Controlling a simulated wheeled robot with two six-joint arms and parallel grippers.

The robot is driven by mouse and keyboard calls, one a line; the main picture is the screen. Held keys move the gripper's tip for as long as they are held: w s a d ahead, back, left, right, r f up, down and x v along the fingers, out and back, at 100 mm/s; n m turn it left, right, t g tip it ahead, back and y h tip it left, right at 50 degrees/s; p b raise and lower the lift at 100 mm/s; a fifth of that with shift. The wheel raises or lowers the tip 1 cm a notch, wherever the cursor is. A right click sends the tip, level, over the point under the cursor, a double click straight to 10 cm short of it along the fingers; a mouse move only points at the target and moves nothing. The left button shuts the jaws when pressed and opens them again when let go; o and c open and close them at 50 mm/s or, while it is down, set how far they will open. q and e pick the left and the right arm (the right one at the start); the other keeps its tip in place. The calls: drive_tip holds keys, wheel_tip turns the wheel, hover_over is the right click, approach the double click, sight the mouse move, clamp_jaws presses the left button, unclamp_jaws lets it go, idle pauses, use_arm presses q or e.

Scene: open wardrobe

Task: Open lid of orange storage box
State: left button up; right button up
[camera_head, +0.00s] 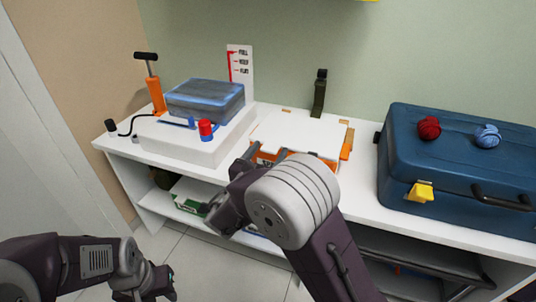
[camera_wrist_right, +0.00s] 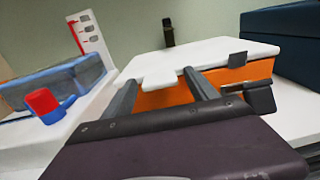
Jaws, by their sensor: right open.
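The orange storage box (camera_head: 345,150) stands on the white shelf top with its flat white lid (camera_head: 298,133) lying on it. In the right wrist view the lid (camera_wrist_right: 200,63) covers the orange body (camera_wrist_right: 245,73), and a white tab (camera_wrist_right: 158,80) projects from its front edge. My right gripper (camera_head: 262,160) is open at the front of the box; its fingers (camera_wrist_right: 162,94) are spread on either side of the tab area. Whether they touch the box I cannot tell. My left gripper (camera_head: 155,284) is low at the left, away from the box; its jaw opening is unclear.
A blue case (camera_head: 460,165) with red and blue yarn balls stands on the right. A dark strap (camera_head: 319,95) stands behind the lid.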

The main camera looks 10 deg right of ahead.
drive_tip(key=shift+s+a, duration=0.15)
drive_tip(key=shift+s, duration=0.05)
clamp_jaws()
drive_tip(key=r+p, duration=0.2)
drive_tip(key=p, duration=0.2)
drive_tip(key=r+g+y+p, duration=0.1)
drive_tip(key=r+p, duration=0.2)
drive_tip(key=p, duration=0.2)
drive_tip(key=r+g+p, duration=0.1)
drive_tip(key=r+p, duration=0.2)
drive_tip(key=p, duration=0.2)
drive_tip(key=shift+w+d+r+y, duration=0.25)
drive_tip(key=shift+w+d+y, duration=0.1)
drive_tip(key=shift+w+y, duration=0.05)
drive_tip(key=w+d+r+g+y+p, duration=0.4)
drive_tip(key=w+d+r+p, duration=0.3)
drive_tip(key=p, duration=2.2)
drive_tip(key=w+r+g, duration=0.1)
drive_tip(key=w+r, duration=0.2)
drive_tip(key=r, duration=0.1)
drive_tip(key=shift+d+r+g, duration=0.15)
drive_tip(key=shift+r+g, duration=0.05)
drive_tip(key=shift+g, duration=0.1)
drive_tip(key=shift+s, duration=0.2)
